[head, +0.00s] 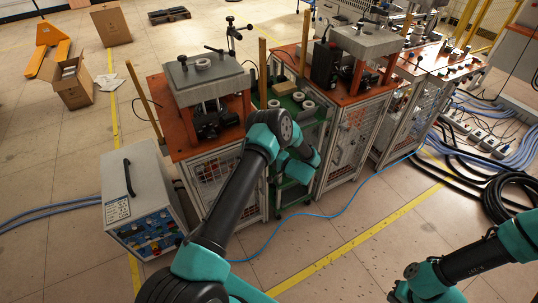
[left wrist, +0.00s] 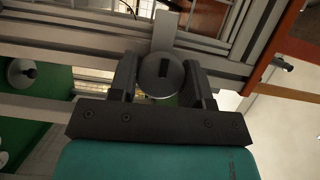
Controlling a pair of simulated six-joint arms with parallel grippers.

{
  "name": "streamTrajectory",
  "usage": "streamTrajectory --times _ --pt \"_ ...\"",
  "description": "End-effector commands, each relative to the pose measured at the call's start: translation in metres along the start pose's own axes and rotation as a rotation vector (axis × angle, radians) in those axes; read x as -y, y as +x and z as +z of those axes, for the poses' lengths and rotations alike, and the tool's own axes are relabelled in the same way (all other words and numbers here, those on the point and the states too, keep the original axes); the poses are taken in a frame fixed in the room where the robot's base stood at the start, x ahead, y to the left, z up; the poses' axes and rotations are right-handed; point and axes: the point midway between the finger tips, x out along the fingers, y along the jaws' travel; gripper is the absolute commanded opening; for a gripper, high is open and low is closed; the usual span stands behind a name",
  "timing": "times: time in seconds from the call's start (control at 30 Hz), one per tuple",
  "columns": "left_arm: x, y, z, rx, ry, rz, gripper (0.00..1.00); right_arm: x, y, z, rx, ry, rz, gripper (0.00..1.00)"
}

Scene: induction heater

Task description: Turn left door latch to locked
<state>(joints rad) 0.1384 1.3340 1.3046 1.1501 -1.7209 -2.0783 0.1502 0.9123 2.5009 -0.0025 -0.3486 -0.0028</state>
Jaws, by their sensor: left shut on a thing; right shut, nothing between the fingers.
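The latch (left wrist: 158,84), a round grey disc with a dark slot, shows in the left wrist view in front of a grey metal frame. The slot looks close to upright, slightly tilted. My left gripper (left wrist: 162,78) is shut on it, one finger on each side. In the head view my left arm reaches in to the machine cabinets, and its own links hide the fingers and the latch. My right gripper (head: 393,292) is low at the right in the head view, away from the cabinets; its fingers are small and hard to make out.
The left cabinet (head: 222,190) has an orange top and mesh doors; another cabinet (head: 343,150) stands to its right. A green shelf cart (head: 291,195) is between them. A grey control box (head: 142,198) stands left. Blue cable and black hoses (head: 508,195) lie on the floor.

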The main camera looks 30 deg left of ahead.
Motion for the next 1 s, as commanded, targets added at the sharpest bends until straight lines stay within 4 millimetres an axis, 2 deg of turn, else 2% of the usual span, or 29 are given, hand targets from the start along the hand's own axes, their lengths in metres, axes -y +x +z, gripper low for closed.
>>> streamTrajectory --times 0.57,0.6,0.83,1.0 --pt "0.0001 0.0004 -0.0002 0.000 0.047 -0.021 0.21 0.0000 0.0000 0.0000 0.000 0.000 0.000 0.00" --pt "0.0000 0.0004 -0.0001 0.000 0.047 -0.020 0.45 0.0000 0.0000 0.0000 0.000 0.000 0.000 0.00" --pt "0.0000 0.0003 -0.0001 0.000 0.047 -0.020 0.67 0.0000 0.0000 0.0000 0.000 0.000 0.000 0.00" --pt "-0.0001 0.0002 0.0000 0.000 0.046 -0.020 0.69 0.0000 0.0000 0.0000 0.000 0.000 0.000 0.00"
